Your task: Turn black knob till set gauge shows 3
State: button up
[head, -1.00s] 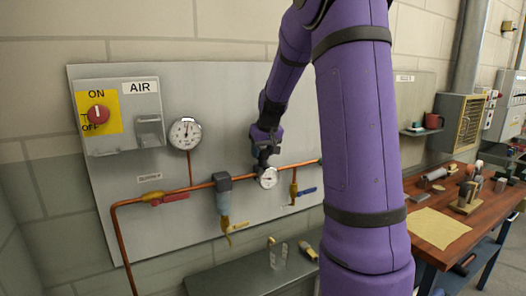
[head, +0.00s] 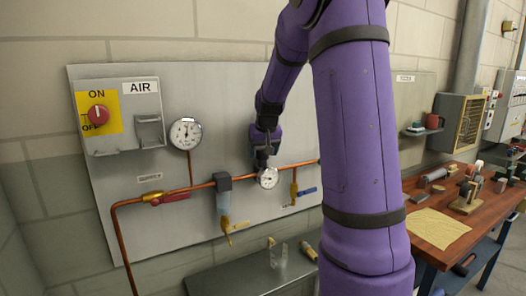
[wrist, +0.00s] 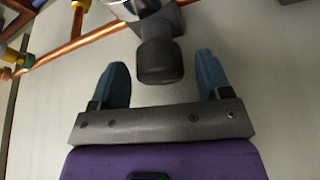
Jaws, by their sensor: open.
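The black knob (wrist: 160,62) shows in the wrist view, on the regulator along the copper pipe. My gripper (wrist: 163,75) is open, with one blue finger on each side of the knob's end and a gap to each; it does not touch the knob there. In the head view my gripper (head: 264,153) is just above the set gauge (head: 268,178), a small white dial on the pipe. The knob is hidden behind my gripper in that view. The dial's needle is too small to read surely.
A larger gauge (head: 185,133) is on the grey panel at left, beside a red ON/OFF switch (head: 98,115). A red-handled valve (head: 168,198), a filter bowl (head: 223,203) and a blue-handled valve (head: 306,191) sit along the pipe. A shelf (head: 250,278) is below.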

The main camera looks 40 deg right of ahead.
jog(key=v, duration=1)
jog(key=shift+r, duration=0.4)
jog(key=shift+s+a, duration=0.1)
jog(key=s+a+f+n+y, duration=0.1)
jog(key=s+a+n, duration=0.1)
jog(key=s+a, duration=1)
jog(key=s+a+f+n+t+y, duration=0.1)
jog(key=s+a+f+n, duration=0.1)
jog(key=s+a, duration=1.1)
jog(key=shift+a+n, duration=0.3)
jog(key=shift+n, duration=0.4)
dwell(1.5)
